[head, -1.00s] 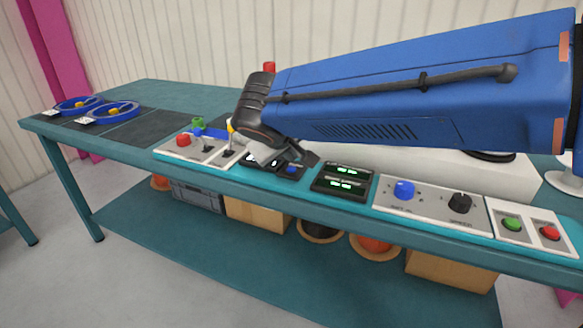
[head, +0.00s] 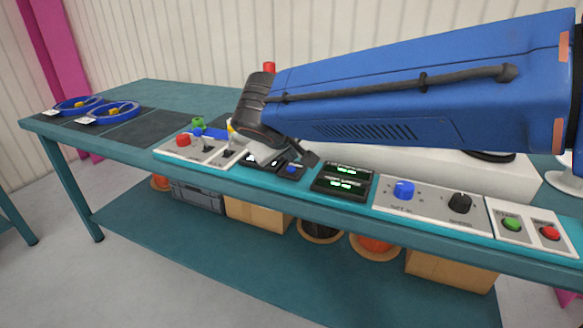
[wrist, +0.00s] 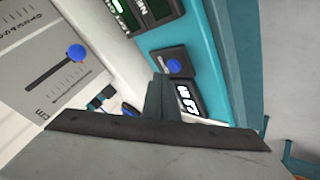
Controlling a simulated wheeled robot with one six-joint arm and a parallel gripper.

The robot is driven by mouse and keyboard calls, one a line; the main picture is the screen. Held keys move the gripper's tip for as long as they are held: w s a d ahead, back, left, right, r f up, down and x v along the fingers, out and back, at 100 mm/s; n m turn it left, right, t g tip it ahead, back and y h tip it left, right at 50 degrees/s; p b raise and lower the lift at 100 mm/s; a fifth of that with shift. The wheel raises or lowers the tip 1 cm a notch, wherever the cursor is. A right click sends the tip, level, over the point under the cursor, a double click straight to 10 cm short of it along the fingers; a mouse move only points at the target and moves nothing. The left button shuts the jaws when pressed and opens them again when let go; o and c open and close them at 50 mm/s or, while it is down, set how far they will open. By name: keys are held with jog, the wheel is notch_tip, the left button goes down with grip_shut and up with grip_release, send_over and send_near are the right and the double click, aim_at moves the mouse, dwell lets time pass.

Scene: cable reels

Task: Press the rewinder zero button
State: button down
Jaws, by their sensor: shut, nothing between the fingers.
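A blue button (head: 291,169) sits on a small dark plate at the bench's front edge, just right of a small black display (head: 262,162) with white digits. My gripper (head: 309,157) is shut and empty, its dark fingertips close above and behind the button plate in the head view. In the wrist view the blue button (wrist: 174,66) shows just beyond the shut fingertips (wrist: 158,78), with a visible gap in the picture. The lit display (wrist: 188,100) lies beside it there. I cannot tell the exact height of the fingertips over the plate.
A twin green-digit display (head: 342,180) stands right of the button, then a panel with a blue knob (head: 404,189) and a black knob (head: 460,202). Green (head: 512,223) and red (head: 550,232) buttons are at far right. A lever panel (head: 190,150) is at left.

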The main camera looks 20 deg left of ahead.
jog(key=shift+f, duration=0.1)
jog(key=shift+f, duration=0.3)
jog(key=shift+f, duration=0.45)
dwell(0.7)
jog(key=shift+r, duration=0.15)
dwell(0.3)
jog(key=shift+r, duration=0.75)
notch_tip(320, 180, up, 5)
jog(key=shift+f, duration=0.1)
dwell(0.5)
dwell(0.6)
